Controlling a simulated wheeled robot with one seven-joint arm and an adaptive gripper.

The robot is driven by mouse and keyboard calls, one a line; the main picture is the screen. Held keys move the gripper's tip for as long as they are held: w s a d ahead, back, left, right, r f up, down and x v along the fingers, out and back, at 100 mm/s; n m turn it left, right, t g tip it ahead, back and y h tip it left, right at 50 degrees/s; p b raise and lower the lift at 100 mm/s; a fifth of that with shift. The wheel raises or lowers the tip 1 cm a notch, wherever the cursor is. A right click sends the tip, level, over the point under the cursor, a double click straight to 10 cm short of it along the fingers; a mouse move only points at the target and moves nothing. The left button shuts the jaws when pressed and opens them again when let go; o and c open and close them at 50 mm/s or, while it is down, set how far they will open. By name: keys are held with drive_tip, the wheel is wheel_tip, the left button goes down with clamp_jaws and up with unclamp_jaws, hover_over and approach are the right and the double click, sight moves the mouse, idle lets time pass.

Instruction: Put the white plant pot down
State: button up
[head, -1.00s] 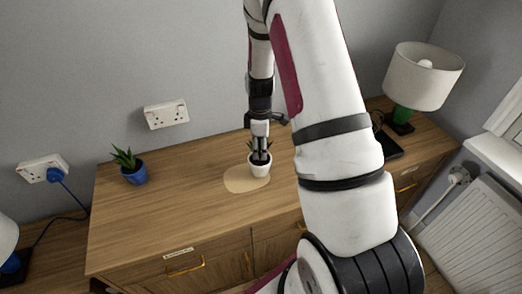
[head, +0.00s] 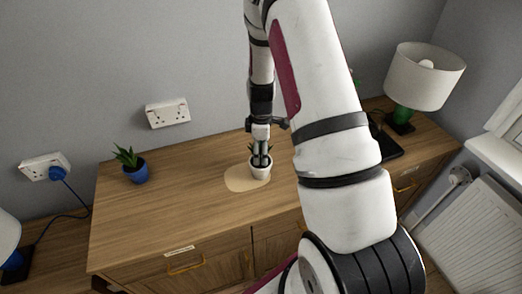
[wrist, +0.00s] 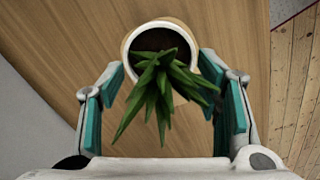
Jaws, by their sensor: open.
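The white plant pot (head: 260,172) holds a spiky green plant and looks upright on the wooden cabinet top, at the right side of a pale round patch (head: 238,181). My gripper (head: 261,158) is over it, pointing down. In the wrist view the pot's white rim (wrist: 190,40) and dark soil show from above, with green leaves reaching toward me. My gripper (wrist: 162,70) is open there, its teal-padded fingers on either side of the plant with gaps to the leaves. The pot's underside is hidden.
A blue pot with a plant (head: 135,173) stands to the left on the cabinet (head: 200,210). A green-based lamp (head: 424,75) stands at the right, beside a dark flat item (head: 388,148). The cabinet top between the two pots is clear. My arm hides part of the cabinet's right side.

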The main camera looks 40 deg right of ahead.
wheel_tip(320, 180, up, 12)
drive_tip(key=b, duration=0.2)
drive_tip(key=s+a+r+m+t, duration=0.1)
drive_tip(key=s+a+r+m, duration=0.15)
drive_tip(key=a+r, duration=0.4)
drive_tip(key=s+a+r+m+t, duration=0.1)
drive_tip(key=s+a+r+m, duration=0.15)
drive_tip(key=r, duration=0.65)
drive_tip(key=s+a+r+m+t, duration=0.1)
drive_tip(key=s+a+r+m, duration=0.1)
drive_tip(key=s, duration=0.5)
drive_tip(key=s+a+r+m+t, duration=0.2)
drive_tip(key=s+a+r+m, duration=0.1)
drive_tip(key=s+a+r, duration=0.2)
drive_tip(key=shift+s+a+r+t, duration=0.15)
drive_tip(key=shift+s+a+t, duration=0.15)
drive_tip(key=shift+s+a, duration=1.05)
drive_tip(key=shift+s+d, duration=0.25)
drive_tip(key=shift+d, duration=0.05)
